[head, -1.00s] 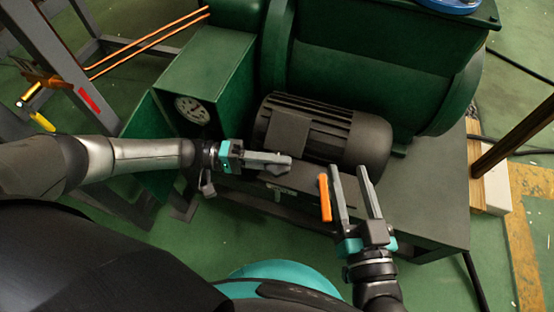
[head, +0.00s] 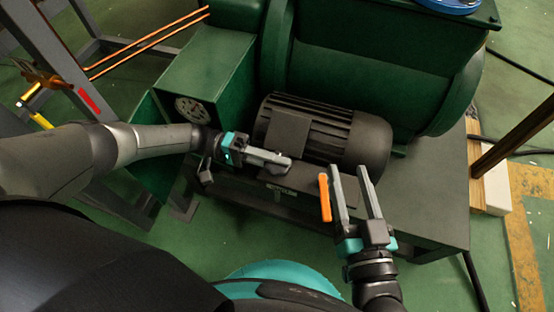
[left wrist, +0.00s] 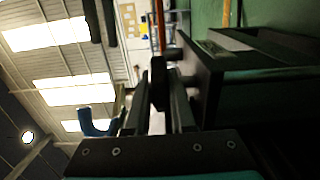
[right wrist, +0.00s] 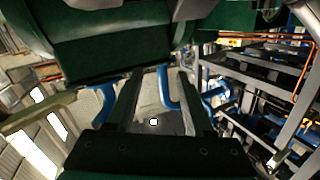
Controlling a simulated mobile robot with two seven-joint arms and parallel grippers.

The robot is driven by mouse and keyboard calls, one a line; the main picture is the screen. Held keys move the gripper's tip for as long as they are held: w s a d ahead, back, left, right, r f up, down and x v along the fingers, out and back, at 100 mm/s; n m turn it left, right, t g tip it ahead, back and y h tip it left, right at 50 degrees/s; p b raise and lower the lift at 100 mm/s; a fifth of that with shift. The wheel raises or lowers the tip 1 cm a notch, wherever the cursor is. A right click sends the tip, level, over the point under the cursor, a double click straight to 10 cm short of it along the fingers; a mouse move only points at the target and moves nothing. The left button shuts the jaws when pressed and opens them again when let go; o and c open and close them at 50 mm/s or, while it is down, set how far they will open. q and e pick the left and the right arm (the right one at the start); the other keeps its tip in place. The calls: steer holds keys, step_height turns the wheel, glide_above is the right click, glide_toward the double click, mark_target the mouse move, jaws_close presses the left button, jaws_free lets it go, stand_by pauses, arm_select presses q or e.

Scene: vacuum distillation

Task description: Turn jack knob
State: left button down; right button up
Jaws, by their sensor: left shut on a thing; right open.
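My left gripper (head: 288,163) is at the near side of the black motor, low beside the green machine. In the left wrist view its fingers are shut on a dark knob-like piece (left wrist: 158,84), which I take to be the jack knob; its shape is mostly hidden. My right gripper (head: 348,172) is open and empty, just right of an orange lever (head: 324,197). I cannot tell whether it touches the lever. The right wrist view shows nothing between its fingers (right wrist: 158,75).
The black ribbed motor (head: 330,130) sits on the grey base (head: 425,205) in front of the green machine (head: 370,65). A round gauge (head: 192,110) is near my left wrist. A grey frame (head: 65,60) stands at the left.

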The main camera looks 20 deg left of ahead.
arm_select(q)
steer(key=c, duration=0.8)
jaws_free()
steer(key=shift+d, duration=0.1)
steer(key=shift+o, duration=0.2)
steer(key=shift+r, duration=0.1)
